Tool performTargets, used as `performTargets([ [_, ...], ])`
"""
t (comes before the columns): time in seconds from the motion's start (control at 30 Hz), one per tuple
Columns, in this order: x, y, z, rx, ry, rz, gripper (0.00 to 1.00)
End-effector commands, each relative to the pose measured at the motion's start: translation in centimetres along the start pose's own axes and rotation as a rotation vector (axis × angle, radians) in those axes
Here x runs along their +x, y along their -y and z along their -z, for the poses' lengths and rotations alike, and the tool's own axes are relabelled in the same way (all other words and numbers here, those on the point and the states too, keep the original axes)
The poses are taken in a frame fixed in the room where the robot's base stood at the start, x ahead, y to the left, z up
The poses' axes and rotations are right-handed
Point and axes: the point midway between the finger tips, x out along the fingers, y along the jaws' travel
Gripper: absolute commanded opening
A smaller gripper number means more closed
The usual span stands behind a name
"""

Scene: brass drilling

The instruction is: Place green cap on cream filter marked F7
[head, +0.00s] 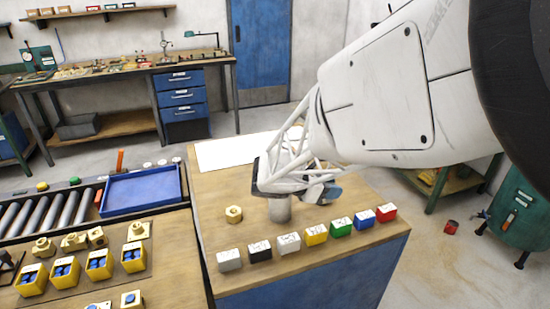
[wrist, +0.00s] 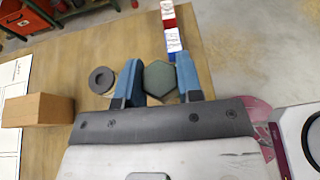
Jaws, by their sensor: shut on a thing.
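My gripper (wrist: 160,82) has its two blue fingers on either side of a dark green hexagonal piece (wrist: 160,79), which looks like the green cap, and is shut on it. In the head view my gripper (head: 322,192) is low over the workbench, and the cap is hidden there. A short grey cylinder (head: 280,210) stands below my wrist in the head view. A dark round piece with a hole (wrist: 101,80) is left of the fingers in the wrist view. I cannot make out a cream filter or an F7 mark.
A row of coloured blocks, including a green block (head: 341,227) and a red block (head: 386,212), lines the workbench (head: 215,190) front. A brass hexagonal piece (head: 233,214) lies left of my arm. A blue tray (head: 142,190) is further left. A wooden block (wrist: 38,110) shows in the wrist view.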

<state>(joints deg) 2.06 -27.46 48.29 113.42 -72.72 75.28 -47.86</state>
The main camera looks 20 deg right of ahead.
Motion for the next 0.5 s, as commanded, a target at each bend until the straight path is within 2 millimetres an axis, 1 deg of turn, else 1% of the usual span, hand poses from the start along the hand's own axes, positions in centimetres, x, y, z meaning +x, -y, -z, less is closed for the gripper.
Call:
performTargets([
  [0.03,0.1,0.8,-0.1,0.011,0.001,0.024,0.1],
  [0.1,0.2,1.5,-0.1,0.021,0.0,0.049,0.1],
  [0.2,0.2,2.1,-0.1,0.029,0.001,0.068,0.1],
  [0.5,0.2,2.1,-0.1,0.031,0.0,0.071,0.1],
])
